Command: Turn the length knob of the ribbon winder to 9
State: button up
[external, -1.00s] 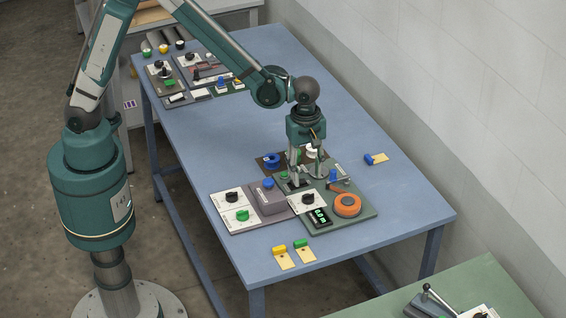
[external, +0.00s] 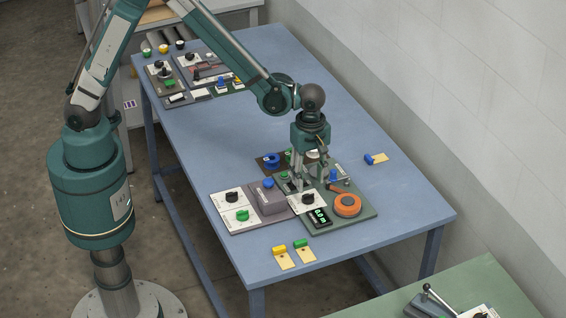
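The ribbon winder (external: 352,217) is a green panel at the near right of the blue table. It carries an orange ribbon roll (external: 347,204), a small display (external: 320,217) with green digits too small to read surely, and a black knob (external: 308,198) on a white dial plate. My gripper (external: 314,187) points down over the winder, just behind the black knob in the picture. Its two fingers are apart, with nothing seen between them. The fingers partly hide the panel behind the knob. The dial numbers and the knob's pointer are too small to read.
A panel with a black knob (external: 232,197) and a green knob (external: 242,215) lies left of the winder, beside a grey box (external: 269,199). A blue knob (external: 271,160) stands behind. Yellow and green tagged pieces (external: 283,257) lie in front. The table's right side is mostly clear.

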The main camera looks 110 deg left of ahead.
aim_at(309, 195)
jog(key=shift+f, duration=3.2)
jog(key=shift+c, duration=0.2)
jog(key=c, duration=0.8)
